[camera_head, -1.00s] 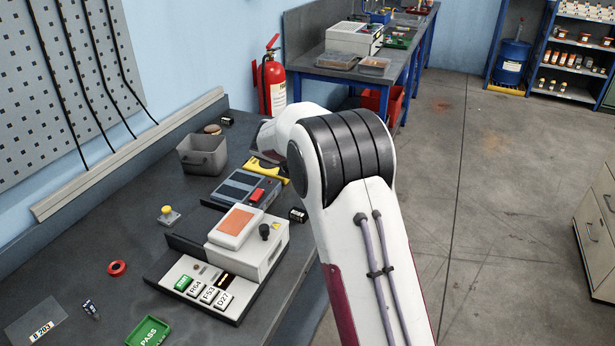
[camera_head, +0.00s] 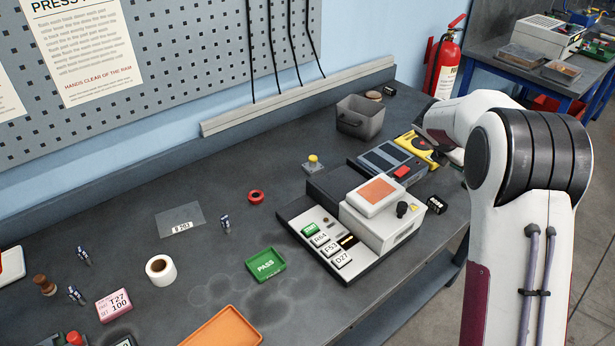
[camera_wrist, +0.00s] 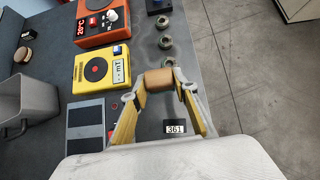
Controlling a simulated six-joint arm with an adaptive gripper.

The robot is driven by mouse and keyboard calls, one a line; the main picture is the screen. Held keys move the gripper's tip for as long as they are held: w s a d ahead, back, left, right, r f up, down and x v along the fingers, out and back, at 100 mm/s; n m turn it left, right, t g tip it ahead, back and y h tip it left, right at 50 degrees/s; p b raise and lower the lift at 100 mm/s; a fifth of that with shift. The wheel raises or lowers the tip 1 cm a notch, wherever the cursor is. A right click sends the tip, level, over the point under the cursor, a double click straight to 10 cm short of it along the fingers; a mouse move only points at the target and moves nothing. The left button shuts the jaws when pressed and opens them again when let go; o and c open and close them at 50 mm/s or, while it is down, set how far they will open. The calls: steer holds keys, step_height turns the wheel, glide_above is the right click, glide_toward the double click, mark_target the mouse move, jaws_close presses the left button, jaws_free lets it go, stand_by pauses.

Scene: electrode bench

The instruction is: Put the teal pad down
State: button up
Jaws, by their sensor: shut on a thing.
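In the wrist view, my gripper (camera_wrist: 160,82) is shut on a small brown block (camera_wrist: 158,76), held between the two fingertips. It hangs over or near the bench edge, with the floor to the right. I cannot make out a teal pad in either view. In the head view, my arm reaches to the far right end of the bench and its own forearm hides the gripper and the held block.
A yellow meter (camera_wrist: 97,69), an orange device (camera_wrist: 103,20) and a grey bin (camera_wrist: 27,101) are near my gripper. The head view shows a press device (camera_head: 375,215), a green PASS tray (camera_head: 265,264) and an orange tray (camera_head: 225,328). The bench between is partly clear.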

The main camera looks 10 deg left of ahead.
steer(key=a+n+t+y, duration=0.2)
steer(key=a+n+y, duration=0.4)
steer(key=a, duration=3.9)
steer(key=n, duration=0.2)
steer(key=shift+s+a+r+n+t, duration=0.15)
steer(key=shift+s+a+n+t, duration=0.15)
steer(key=shift+n, duration=0.1)
steer(key=shift+d, duration=0.1)
steer(key=shift+f, duration=3.1)
steer(key=shift+f, duration=0.1)
steer(key=shift+f, duration=1.8)
steer(key=shift+f, duration=0.1)
